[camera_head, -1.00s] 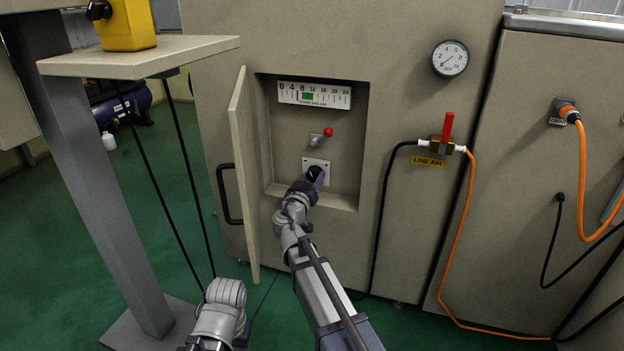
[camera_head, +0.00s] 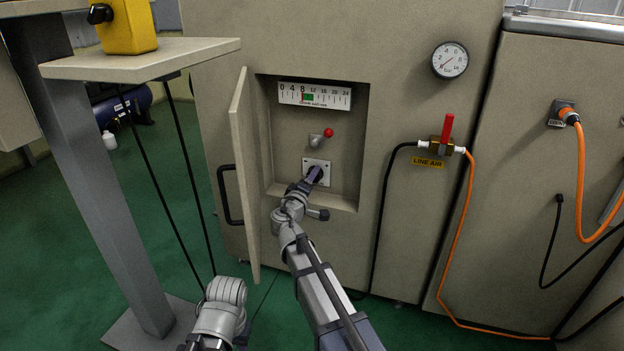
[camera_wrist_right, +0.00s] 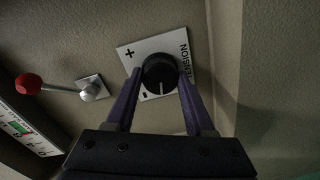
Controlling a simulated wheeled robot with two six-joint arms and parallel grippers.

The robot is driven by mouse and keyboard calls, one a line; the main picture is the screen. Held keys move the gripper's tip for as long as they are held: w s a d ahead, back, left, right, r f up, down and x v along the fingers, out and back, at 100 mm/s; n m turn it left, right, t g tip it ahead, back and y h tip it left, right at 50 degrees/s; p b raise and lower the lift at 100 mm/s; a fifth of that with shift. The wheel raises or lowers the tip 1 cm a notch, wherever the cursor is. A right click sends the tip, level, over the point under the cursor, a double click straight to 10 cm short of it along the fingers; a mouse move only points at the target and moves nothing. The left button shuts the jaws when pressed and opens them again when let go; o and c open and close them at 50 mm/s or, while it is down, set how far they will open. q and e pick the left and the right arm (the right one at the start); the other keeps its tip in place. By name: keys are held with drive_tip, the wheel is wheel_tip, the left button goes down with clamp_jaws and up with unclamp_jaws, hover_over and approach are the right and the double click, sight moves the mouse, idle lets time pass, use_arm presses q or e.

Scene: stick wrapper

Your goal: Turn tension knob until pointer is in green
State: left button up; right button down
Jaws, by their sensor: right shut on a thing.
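The black tension knob (camera_wrist_right: 160,74) sits on a white plate marked plus, minus and TENSION, inside the open recess; the plate (camera_head: 323,170) also shows in the head view. My right gripper (camera_wrist_right: 159,84) is shut on the knob, one finger on each side. In the head view my right gripper (camera_head: 314,175) hides most of the knob. Above is the white scale (camera_head: 335,97) with a green band (camera_head: 309,97).
A red-balled lever (camera_head: 328,132) sits between scale and knob. The open cabinet door (camera_head: 243,175) stands left of my right arm. A round gauge (camera_head: 450,60) and a red-handled air valve (camera_head: 448,130) are to the right. A shelf (camera_head: 120,65) holds a yellow box (camera_head: 128,25).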

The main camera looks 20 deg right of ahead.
sight(314, 146)
drive_tip(key=n, duration=1)
drive_tip(key=shift+n, duration=0.3)
idle(0.4)
drive_tip(key=shift+c, duration=1.3)
unclamp_jaws()
drive_tip(key=shift+r, duration=0.1)
wheel_tip(314, 146, up, 10)
drive_tip(key=p, duration=1)
drive_tip(key=shift+a, duration=0.1)
